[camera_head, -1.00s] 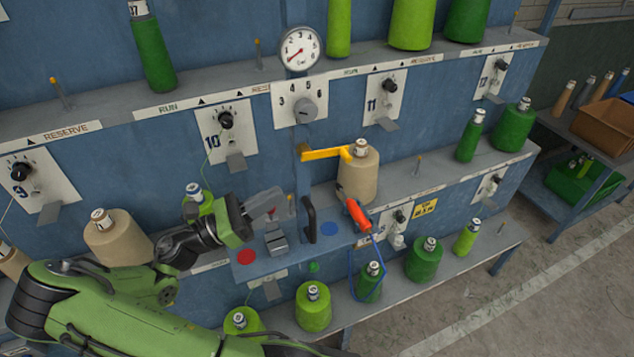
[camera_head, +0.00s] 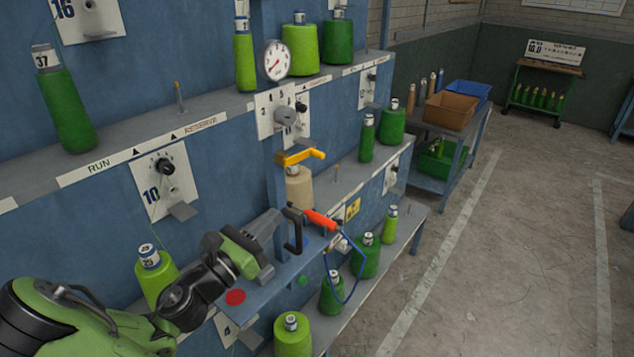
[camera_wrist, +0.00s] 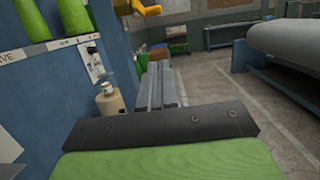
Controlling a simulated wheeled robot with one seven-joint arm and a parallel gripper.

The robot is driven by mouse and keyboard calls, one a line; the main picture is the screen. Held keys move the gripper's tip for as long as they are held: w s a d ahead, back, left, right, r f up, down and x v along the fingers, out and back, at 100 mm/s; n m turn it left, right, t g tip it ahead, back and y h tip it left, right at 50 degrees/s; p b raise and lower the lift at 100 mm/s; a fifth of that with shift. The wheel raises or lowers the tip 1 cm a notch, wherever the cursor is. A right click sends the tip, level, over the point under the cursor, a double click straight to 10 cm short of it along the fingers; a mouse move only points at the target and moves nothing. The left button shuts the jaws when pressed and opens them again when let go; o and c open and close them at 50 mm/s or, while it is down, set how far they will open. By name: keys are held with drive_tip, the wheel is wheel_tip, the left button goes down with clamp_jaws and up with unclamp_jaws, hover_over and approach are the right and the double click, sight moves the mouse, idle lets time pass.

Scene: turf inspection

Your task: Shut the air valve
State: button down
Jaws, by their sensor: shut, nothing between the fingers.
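The yellow valve lever (camera_head: 300,156) sticks out to the right, roughly level, from a blue post under a round pressure gauge (camera_head: 277,61). A yellow piece of it also shows at the top edge of the wrist view (camera_wrist: 146,9). My gripper (camera_head: 275,222) is shut and empty, below and a little left of the lever, apart from it. Its grey fingers lie together in the wrist view (camera_wrist: 160,85). The fingertips appear close to a black upright handle (camera_head: 294,230); I cannot tell if they touch.
A blue shelf (camera_head: 262,295) below my gripper bears a red disc and an orange-handled tool (camera_head: 320,220) on a blue cord. Green cones line the rack. The floor (camera_head: 480,260) at right is clear.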

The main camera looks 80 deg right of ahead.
approach(318, 157)
drive_tip(key=s+d+f, duration=0.2)
drive_tip(key=d+f, duration=0.1)
drive_tip(key=d, duration=0.2)
drive_tip(key=r, duration=0.1)
drive_tip(key=d+r+p, duration=0.1)
drive_tip(key=r+p, duration=0.1)
drive_tip(key=shift+s+d, duration=0.25)
drive_tip(key=shift+s, duration=0.05)
drive_tip(key=r+p, duration=0.1)
drive_tip(key=p, duration=0.3)
drive_tip(key=shift+s+d+r, duration=0.1)
drive_tip(key=shift+d+r, duration=0.15)
drive_tip(key=shift+r, duration=0.1)
drive_tip(key=shift+f, duration=0.2)
